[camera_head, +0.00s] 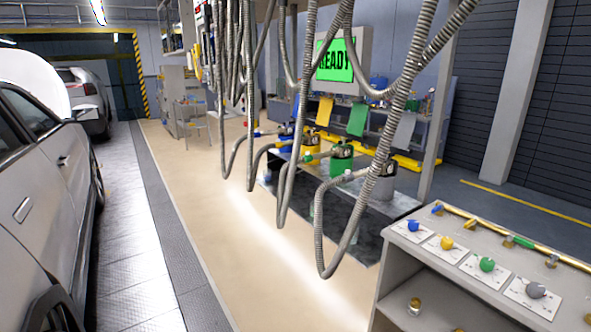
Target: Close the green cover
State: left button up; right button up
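A flat green panel (357,119) stands tilted behind the hoses, between a yellow panel (325,111) and a light grey panel (404,131). It looks like the green cover, raised above a green container (342,158) with a dark nozzle. I cannot tell how it is hinged. A round green cap (487,264) also lies on a white card on the cabinet at the right. Neither of my grippers is in view.
Several grey corrugated hoses (322,220) hang in loops before the containers. A cabinet (405,262) with blue, yellow and grey caps stands at the lower right. A silver car (45,190) is at the left. The beige floor (210,220) between is clear. A screen (335,62) reads READY.

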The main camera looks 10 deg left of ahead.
aim_at(358, 116)
jog(key=u, duration=0.45)
jog(key=i, duration=1.6)
jog(key=u, duration=0.35)
